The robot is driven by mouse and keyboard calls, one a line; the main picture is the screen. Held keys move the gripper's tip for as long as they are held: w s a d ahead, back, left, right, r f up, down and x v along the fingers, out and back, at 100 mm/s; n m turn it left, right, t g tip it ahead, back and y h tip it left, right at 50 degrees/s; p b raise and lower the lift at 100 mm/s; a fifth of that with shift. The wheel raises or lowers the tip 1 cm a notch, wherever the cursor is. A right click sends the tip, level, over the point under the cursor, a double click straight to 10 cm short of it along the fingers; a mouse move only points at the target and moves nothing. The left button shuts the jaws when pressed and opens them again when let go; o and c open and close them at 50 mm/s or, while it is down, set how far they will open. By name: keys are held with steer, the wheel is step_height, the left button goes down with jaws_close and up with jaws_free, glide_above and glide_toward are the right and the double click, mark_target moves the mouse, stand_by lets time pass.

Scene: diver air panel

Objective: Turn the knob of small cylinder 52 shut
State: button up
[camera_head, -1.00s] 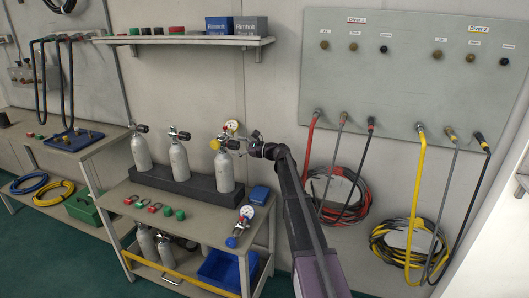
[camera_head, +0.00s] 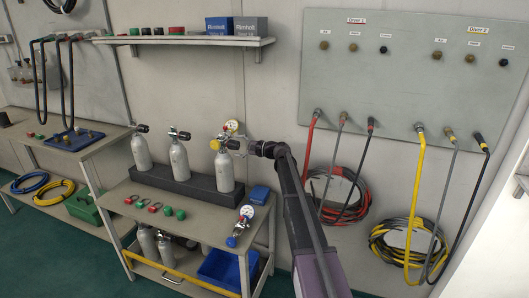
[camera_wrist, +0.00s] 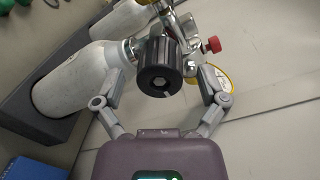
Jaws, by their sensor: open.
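Three upright white cylinders stand in a dark rack (camera_head: 200,190); I cannot read any number on them. My gripper (camera_head: 238,145) is at the valve of the rightmost cylinder (camera_head: 224,172). In the wrist view that cylinder (camera_wrist: 75,88) lies to the left, with its black round knob (camera_wrist: 158,70) facing the camera. My gripper (camera_wrist: 163,76) is open, with one finger on each side of the knob. I cannot tell whether the fingers touch it. A yellow fitting (camera_head: 214,144) sits on the valve.
A red knob (camera_wrist: 212,45) and a yellow-rimmed gauge (camera_wrist: 218,78) are close to the right finger. Behind the valve is a round gauge (camera_head: 231,126). Hoses hang on the right wall.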

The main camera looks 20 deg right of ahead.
steer(key=n, duration=0.3)
steer(key=shift+n, duration=0.4)
steer(key=n, duration=0.3)
steer(key=shift+n+h+p, duration=0.3)
steer(key=shift+n+h, duration=0.1)
steer(key=n, duration=0.3)
steer(key=shift+n, duration=0.3)
steer(key=n, duration=0.4)
steer(key=shift+s+r+t, duration=0.1)
steer(key=shift+t, duration=0.3)
steer(key=n, duration=0.3)
steer(key=shift+n, duration=0.3)
steer(key=n, duration=0.3)
steer(key=shift+a+n, duration=0.1)
steer(key=shift+n, duration=0.2)
steer(key=n, duration=0.4)
steer(key=shift+t+b, duration=0.3)
steer(key=shift+t, duration=0.1)
steer(key=n, duration=0.3)
steer(key=shift+n, duration=0.4)
steer(key=v, duration=1.2)
